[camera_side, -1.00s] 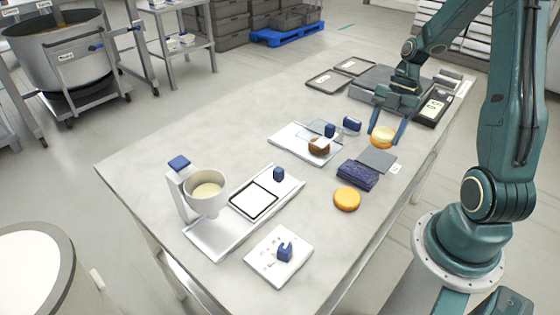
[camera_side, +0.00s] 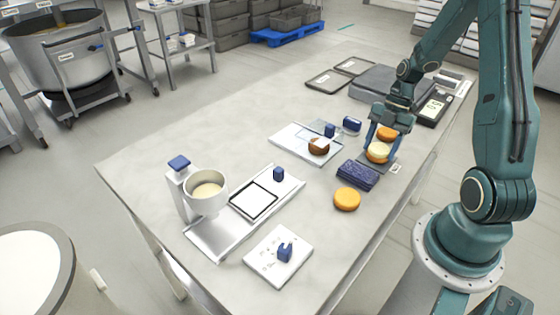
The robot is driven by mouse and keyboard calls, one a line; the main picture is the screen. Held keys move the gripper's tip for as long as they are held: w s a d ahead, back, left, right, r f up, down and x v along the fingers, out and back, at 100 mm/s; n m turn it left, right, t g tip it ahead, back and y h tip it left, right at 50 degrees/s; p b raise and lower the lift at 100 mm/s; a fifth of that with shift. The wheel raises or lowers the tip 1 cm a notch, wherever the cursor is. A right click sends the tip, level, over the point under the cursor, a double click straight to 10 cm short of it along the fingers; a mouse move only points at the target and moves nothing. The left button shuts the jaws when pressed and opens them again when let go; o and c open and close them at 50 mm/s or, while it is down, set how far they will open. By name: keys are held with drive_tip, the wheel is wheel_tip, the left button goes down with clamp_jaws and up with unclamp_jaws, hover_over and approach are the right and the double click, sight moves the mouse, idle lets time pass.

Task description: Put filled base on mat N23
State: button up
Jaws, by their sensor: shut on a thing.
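The filled base (camera_side: 378,153), an orange round with a pale cream top, is between the fingers of my gripper (camera_side: 380,147), which is shut on it. It is over the dark grey square mat (camera_side: 387,163), level, and hides much of the mat. I cannot tell whether it touches the mat. A small white tag (camera_side: 396,169) sits at the mat's right front corner; its writing is too small to read.
An orange round (camera_side: 386,133) sits just behind the held base, and another (camera_side: 347,199) lies in front. A white board (camera_side: 290,140) with a brown round (camera_side: 318,147) lies left. Bare table extends further left.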

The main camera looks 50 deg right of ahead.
drive_tip(key=shift+f, duration=0.15)
drive_tip(key=o, duration=0.7)
drive_tip(key=v, duration=1.2)
idle(0.5)
